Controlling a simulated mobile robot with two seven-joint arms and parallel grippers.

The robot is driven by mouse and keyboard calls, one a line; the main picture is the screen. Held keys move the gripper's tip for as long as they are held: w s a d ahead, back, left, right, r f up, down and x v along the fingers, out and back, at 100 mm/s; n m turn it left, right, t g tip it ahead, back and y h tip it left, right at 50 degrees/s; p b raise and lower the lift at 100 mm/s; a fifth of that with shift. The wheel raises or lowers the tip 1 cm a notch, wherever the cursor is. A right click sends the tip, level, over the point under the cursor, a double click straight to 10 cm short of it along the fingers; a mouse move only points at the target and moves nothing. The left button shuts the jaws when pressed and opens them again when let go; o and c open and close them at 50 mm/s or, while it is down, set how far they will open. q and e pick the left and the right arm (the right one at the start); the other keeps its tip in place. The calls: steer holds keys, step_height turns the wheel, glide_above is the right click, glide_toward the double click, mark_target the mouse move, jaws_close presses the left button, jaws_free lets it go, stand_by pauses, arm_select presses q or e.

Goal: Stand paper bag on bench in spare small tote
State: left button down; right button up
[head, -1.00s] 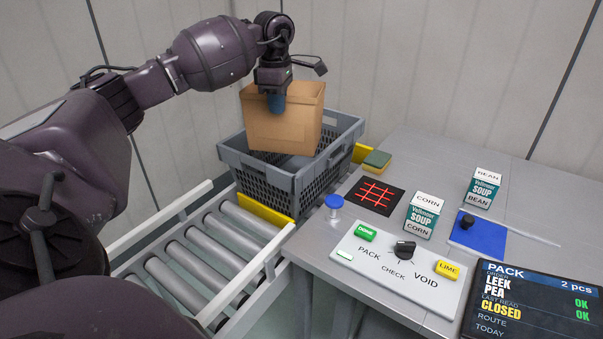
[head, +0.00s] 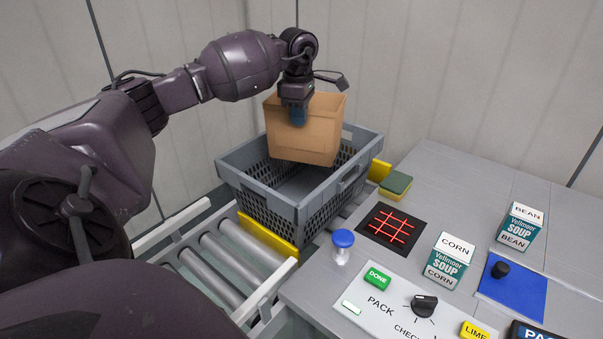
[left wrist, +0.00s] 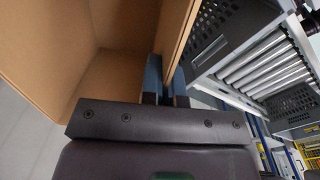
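My left gripper (head: 299,116) is shut on the near wall of an open-topped brown paper bag (head: 318,138). The left wrist view shows its fingers (left wrist: 166,90) on both sides of the bag's wall (left wrist: 180,28). The bag hangs roughly upright, over or just behind a grey tote (head: 272,196) with perforated sides. I cannot tell whether its base is below the tote's rim. The visible part of the tote's inside looks empty; the bag hides its far part. My right gripper is not in view.
The tote stands at the rollers (head: 240,253), beside a grey bench (head: 440,180). The bench holds a sponge (head: 396,184), a blue-capped jar (head: 342,246), a black mat with red lines (head: 390,230), soup cartons (head: 449,262) and a control panel (head: 400,305). A wall stands behind.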

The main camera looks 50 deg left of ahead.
mark_target(299, 156)
arm_select(q)
step_height(299, 156, down, 10)
steer(key=shift+f, duration=0.9)
step_height(299, 156, down, 4)
steer(key=shift+r+b, duration=0.1)
steer(key=shift+b, duration=0.25)
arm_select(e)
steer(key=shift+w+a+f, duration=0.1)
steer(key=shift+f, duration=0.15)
